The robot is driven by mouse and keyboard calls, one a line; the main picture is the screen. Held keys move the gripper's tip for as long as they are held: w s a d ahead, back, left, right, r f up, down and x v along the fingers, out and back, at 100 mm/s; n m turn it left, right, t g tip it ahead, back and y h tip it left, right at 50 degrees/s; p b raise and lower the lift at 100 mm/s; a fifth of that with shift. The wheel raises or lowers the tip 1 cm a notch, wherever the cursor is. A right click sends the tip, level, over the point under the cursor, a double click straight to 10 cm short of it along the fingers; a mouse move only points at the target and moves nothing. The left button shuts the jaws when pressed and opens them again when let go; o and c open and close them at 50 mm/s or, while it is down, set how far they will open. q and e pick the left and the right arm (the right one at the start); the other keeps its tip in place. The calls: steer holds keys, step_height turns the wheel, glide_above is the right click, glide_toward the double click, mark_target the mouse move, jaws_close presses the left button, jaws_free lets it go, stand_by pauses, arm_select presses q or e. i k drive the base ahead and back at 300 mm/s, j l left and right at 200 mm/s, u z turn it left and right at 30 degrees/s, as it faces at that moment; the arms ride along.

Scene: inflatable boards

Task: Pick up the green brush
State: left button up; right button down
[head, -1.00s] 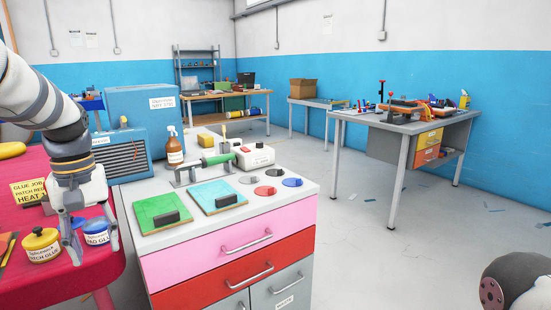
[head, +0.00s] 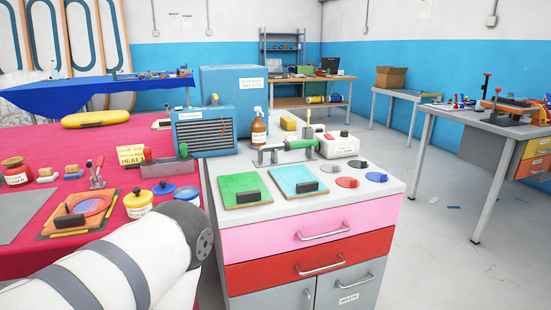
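I cannot clearly pick out a green brush. A tool with a green handle (head: 300,144) lies on a grey metal holder on top of the drawer cabinet (head: 237,212). A small item with a green end (head: 184,150) stands on the red table (head: 105,190), in front of the blue heater; it is too small to identify. A link of my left arm crosses the lower left and hides part of the red table. Neither of my grippers is in view.
The cabinet top also holds a green board (head: 240,189), a light-blue board (head: 297,181), several coloured discs, a brown bottle (head: 258,132) and a white box (head: 338,145). A yellow pot (head: 138,204) stands on the red table.

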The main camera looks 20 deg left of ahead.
mark_target(184, 157)
steer(key=j+u, duration=0.1)
steer(key=u, duration=1.15)
steer(key=i+l, duration=0.05)
